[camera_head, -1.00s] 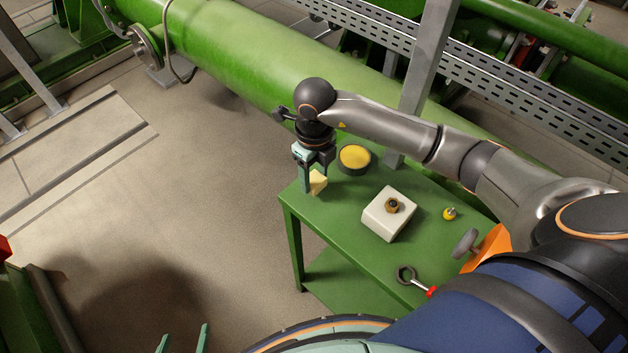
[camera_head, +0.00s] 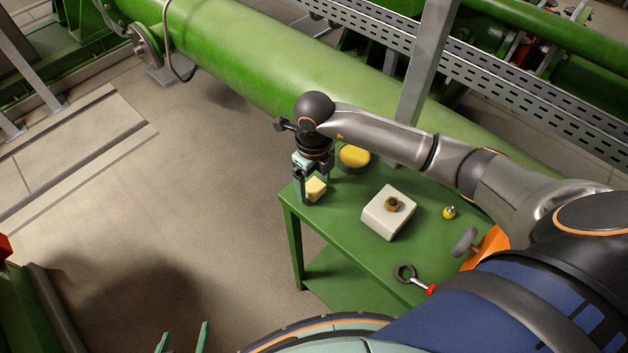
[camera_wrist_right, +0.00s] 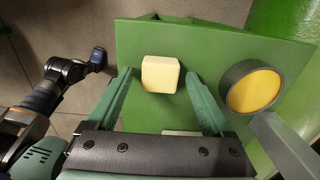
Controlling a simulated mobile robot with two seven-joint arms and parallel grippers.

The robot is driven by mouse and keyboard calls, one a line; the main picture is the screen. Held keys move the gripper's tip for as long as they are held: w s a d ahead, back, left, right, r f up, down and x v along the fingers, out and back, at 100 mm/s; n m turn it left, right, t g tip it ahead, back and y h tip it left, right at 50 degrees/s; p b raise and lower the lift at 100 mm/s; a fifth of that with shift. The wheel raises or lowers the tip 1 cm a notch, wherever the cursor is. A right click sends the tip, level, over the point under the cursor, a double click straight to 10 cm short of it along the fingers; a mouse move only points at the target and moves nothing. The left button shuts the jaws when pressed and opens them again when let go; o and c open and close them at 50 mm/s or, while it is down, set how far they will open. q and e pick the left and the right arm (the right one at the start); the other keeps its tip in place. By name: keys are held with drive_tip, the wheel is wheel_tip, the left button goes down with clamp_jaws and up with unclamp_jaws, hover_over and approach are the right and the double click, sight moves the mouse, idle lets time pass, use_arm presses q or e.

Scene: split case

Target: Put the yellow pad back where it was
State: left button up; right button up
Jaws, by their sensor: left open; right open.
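A pale yellow block (camera_head: 316,188), which looks like the pad, sits on the left end of the green table (camera_head: 345,211). It also shows in the right wrist view (camera_wrist_right: 160,74). My right gripper (camera_head: 313,184) is open around it. In the right wrist view its two fingers (camera_wrist_right: 157,76) stand apart on either side, with a gap between each finger and the block. A round dark container with a yellow top (camera_head: 354,157) stands behind and right of the block. My left gripper (camera_head: 183,334) is open and empty at the bottom edge of the head view.
A white box (camera_head: 388,214) with a brass-coloured knob stands mid-table. A small yellow knob-like item (camera_head: 449,213), a ring-ended tool with a red part (camera_head: 407,275) and an orange object (camera_head: 489,247) lie further right. A grey post (camera_head: 421,75) rises behind.

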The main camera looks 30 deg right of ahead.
sight(314, 187)
wheel_tip(314, 187, up, 12)
drive_tip(key=shift+r, duration=0.15)
idle(0.4)
drive_tip(key=shift+s, duration=0.1)
idle(0.4)
